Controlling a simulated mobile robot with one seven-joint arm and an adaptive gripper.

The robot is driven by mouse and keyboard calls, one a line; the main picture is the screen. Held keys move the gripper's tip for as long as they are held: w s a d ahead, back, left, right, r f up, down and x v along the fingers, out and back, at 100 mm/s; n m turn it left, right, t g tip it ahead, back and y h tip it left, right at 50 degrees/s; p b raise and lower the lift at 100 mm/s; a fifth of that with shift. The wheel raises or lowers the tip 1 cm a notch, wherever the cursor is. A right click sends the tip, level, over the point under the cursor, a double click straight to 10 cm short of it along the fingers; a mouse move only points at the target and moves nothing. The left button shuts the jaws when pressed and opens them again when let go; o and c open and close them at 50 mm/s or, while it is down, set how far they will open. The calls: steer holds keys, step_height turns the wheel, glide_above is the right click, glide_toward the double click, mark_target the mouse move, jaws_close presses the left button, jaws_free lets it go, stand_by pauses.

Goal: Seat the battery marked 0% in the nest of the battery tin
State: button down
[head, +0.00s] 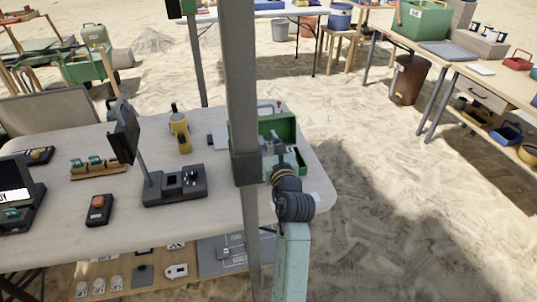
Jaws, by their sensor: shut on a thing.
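An open green box (292,128), which looks like the battery tin, stands at the right end of the near table. A grey upright in front hides its left side. My gripper (270,146) is at the front of the box, at or over its opening. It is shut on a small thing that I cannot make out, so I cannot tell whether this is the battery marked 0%. The nest is not visible from here. Several small teal blocks, possibly batteries, stand in a wooden rack (97,171) on the left; no marks are legible.
On the near table (140,228) are a dark device with dials (174,187), a yellow tool (180,130), a box with a red button (99,208) and a dark screen unit (15,207). A shelf below holds flat parts. Another table (485,82) stands at the right; sand lies between.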

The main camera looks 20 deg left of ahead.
mark_target(269, 154)
steer(key=shift+f, duration=2.1)
steer(key=c, duration=1.5)
jaws_free()
steer(key=shift+f, duration=0.15)
steer(key=shift+s+d, duration=0.1)
steer(key=b+v, duration=0.2)
steer(key=v, duration=0.9)
steer(key=shift+s+d, duration=0.2)
steer(key=shift+s, duration=0.05)
